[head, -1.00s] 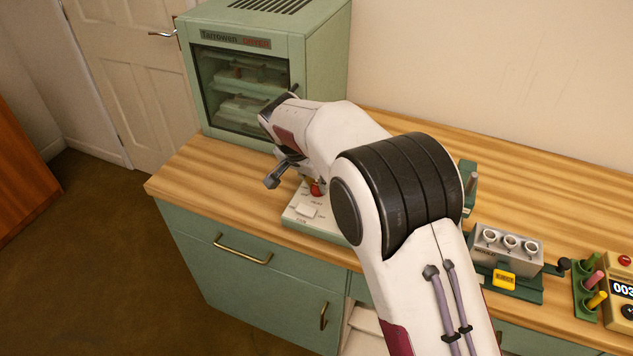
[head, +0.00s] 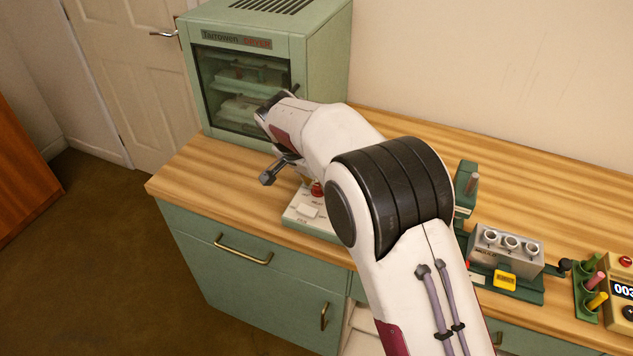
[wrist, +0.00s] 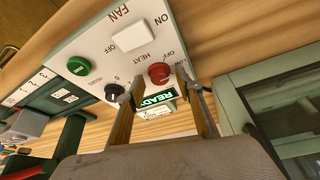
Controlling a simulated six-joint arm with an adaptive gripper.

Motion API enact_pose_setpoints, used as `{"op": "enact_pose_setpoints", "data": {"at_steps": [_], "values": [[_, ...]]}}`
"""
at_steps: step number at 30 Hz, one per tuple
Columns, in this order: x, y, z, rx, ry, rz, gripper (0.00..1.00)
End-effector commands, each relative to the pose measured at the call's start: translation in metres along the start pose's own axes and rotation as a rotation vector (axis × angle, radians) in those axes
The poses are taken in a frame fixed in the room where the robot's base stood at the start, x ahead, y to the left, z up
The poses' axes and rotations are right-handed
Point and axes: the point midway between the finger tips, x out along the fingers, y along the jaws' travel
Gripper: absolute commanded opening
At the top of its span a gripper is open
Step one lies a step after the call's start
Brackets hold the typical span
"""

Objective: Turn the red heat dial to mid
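The red heat dial (wrist: 160,73) is on a pale control panel (wrist: 98,42), beside the HEAT label with OFF and LOW marks. I cannot make out where its pointer stands. In the head view the dial (head: 317,190) shows just left of my arm, on the panel by the dryer. My gripper (wrist: 164,94) is open in the wrist view. Its two fingers are apart, with the dial just beyond and between their tips. I see no clear contact with it. In the head view my arm hides much of the gripper.
Near the fingers are a black knob (wrist: 114,92) and a lit READY sign (wrist: 156,101). A green button (wrist: 79,65) and white FAN switch (wrist: 132,37) share the panel. The green dryer (head: 325,75) stands behind.

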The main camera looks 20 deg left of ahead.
Motion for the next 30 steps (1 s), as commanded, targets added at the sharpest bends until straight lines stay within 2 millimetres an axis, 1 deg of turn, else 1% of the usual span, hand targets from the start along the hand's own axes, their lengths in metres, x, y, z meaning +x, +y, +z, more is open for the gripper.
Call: {"op": "enact_pose_setpoints", "data": {"at_steps": [8,11,15,20,30], "values": [[-0.002,0.000,0.000,0.000,0.001,-0.001,0.36],[-0.005,0.000,0.000,0.000,0.001,-0.003,0.36],[-0.014,0.001,0.000,0.000,0.004,-0.010,0.36],[-0.021,0.000,0.021,-0.003,0.001,-0.003,0.36],[-0.041,0.000,0.070,-0.003,0.000,-0.001,0.36]]}}
